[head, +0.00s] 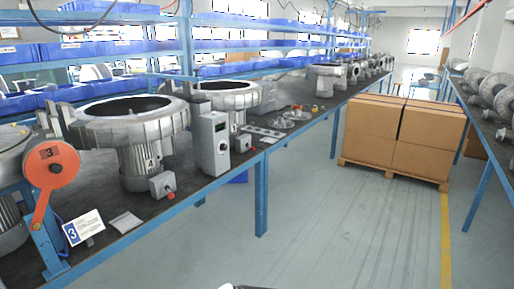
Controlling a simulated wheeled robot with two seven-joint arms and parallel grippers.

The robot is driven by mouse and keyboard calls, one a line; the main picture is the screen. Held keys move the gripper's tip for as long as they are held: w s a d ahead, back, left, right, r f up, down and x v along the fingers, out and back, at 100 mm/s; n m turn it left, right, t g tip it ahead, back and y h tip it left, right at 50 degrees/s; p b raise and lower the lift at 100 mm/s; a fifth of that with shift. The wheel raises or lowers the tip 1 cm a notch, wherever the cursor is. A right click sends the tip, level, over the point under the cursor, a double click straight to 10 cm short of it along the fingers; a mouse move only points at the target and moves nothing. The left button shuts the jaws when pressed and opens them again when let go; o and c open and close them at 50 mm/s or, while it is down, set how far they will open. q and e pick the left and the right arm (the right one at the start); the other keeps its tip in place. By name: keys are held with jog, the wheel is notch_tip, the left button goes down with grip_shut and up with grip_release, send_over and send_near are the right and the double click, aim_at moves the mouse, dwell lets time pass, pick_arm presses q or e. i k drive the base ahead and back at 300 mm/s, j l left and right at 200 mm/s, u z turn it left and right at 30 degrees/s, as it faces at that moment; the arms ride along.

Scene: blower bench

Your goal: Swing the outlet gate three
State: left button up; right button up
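The outlet gate is an orange-red round plate (52,166) marked with a 3, at the far left of the head view. Its arm (41,213) hangs downward, tilted slightly left, in front of a blue post. The plate covers part of the grey blower (10,150) at the left edge. A white card with a blue 3 (83,228) stands beside it at the bench edge. Neither gripper shows; only a sliver of something pale, too little to identify, shows at the bottom edge.
Large blowers (130,120) stand along the dark bench (195,168). A grey control box (211,143) and a small box with a red button (162,185) are near its edge. Cartons (425,138) sit on a pallet (390,172). The floor (330,225) in front is clear.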

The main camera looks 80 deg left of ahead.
aim_at(50, 166)
jog(key=u, duration=4.1)
